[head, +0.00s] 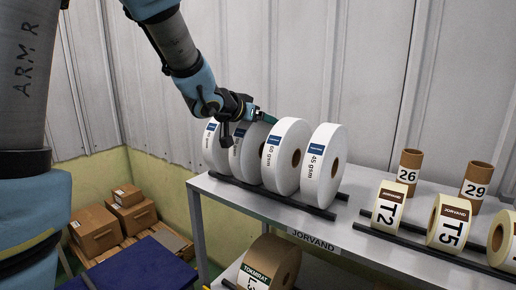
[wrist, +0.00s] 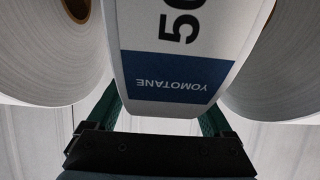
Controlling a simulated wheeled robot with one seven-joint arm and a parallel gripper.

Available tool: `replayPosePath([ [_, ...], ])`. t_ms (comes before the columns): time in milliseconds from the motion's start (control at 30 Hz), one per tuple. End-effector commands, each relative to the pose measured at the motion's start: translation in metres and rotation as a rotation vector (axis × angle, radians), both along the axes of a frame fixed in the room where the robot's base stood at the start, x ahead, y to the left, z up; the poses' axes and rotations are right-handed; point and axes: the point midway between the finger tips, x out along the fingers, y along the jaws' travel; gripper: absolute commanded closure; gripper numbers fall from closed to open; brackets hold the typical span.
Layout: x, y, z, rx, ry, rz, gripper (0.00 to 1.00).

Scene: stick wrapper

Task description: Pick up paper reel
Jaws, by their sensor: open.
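Several white paper reels stand upright side by side on dark rails on a metal table. The nearest is the 45 gsm reel (head: 318,185); beside it is the 60 gsm reel (head: 280,172). Two more stand behind, and the second from the back (head: 246,165) is partly hidden by my gripper (head: 262,115). In the wrist view a reel with a blue YOMOTANE label and digits starting with 5 (wrist: 180,50) lies between the two green fingers of my gripper (wrist: 162,112). The fingers are open, one on each side of it; contact cannot be told.
Neighbouring reels (wrist: 45,60) stand close on both sides. On the table's right are cream rolls marked T2 (head: 387,207) and T5 (head: 447,222), and brown tubes 26 (head: 408,172) and 29 (head: 474,188). A brown reel (head: 270,262) sits on the shelf below. Boxes (head: 96,230) stand at left.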

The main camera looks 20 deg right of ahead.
Motion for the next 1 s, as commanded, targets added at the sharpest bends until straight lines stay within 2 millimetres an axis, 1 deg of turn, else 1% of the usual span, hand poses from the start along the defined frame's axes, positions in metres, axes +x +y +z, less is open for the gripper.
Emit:
replayPosePath([
  [100,0.0029,-0.0061,-0.0026,0.0,-0.001,0.0,0.15],
  [333,0.0032,-0.0062,-0.0028,0.0,-0.001,0.0,0.16],
  [1000,0.0031,-0.0059,-0.0027,0.0,-0.001,0.0,0.92],
])
